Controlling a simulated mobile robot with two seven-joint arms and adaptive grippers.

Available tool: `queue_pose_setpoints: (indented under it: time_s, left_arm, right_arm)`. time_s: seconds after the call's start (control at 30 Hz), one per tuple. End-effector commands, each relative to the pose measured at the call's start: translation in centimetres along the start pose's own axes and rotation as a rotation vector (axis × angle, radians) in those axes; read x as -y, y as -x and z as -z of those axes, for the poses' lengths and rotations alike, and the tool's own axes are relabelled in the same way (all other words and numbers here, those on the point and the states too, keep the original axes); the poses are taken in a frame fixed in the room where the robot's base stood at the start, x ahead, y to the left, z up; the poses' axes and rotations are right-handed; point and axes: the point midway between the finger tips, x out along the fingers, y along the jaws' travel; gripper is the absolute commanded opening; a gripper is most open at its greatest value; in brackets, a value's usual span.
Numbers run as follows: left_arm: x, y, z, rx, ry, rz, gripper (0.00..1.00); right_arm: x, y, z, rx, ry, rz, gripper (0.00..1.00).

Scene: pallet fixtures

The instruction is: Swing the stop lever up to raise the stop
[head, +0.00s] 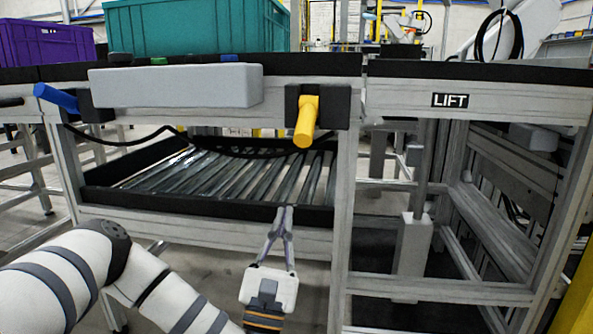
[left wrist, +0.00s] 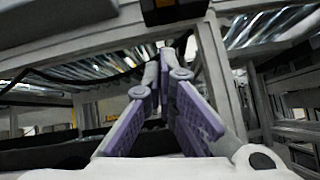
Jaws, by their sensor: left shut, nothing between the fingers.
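A yellow lever (head: 306,121) sticks out of a black block (head: 338,106) on the front rail, its free end pointing down and slightly left. A blue lever (head: 56,98) sits on another black block at the rail's left end. No label shows which one is the stop lever, and no raised stop is discernible. My left gripper (head: 284,210) is shut and empty, pointing up, below the yellow lever and apart from it. In the left wrist view its closed fingers (left wrist: 164,58) point towards the black block (left wrist: 180,13), mostly cut off at the top edge. My right gripper is out of view.
A grey control box (head: 175,87) with coloured buttons hangs on the rail between the levers. A lower roller shelf (head: 230,178) lies behind my gripper. A teal crate (head: 200,27) and a purple crate (head: 45,42) stand above. A LIFT label (head: 450,100) marks the right section.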

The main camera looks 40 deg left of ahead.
Motion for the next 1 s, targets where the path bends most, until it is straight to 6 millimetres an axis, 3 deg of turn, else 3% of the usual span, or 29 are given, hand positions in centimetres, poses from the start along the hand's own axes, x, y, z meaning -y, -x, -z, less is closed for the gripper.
queue_pose_setpoints:
  time_s: [0.5, 0.7, 1.0]
  left_arm:
    - [-0.1, -10.1, 0.0, 0.002, -0.001, -0.003, 0.00]
    - [0.0, -10.7, -3.2, 0.000, 0.001, 0.000, 0.00]
    - [0.0, -10.7, -3.9, 0.000, -0.001, 0.001, 0.00]
  right_arm:
    - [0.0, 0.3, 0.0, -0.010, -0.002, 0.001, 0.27]
    - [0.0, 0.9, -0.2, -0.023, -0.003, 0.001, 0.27]
    - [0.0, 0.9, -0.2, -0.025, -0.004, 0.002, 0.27]
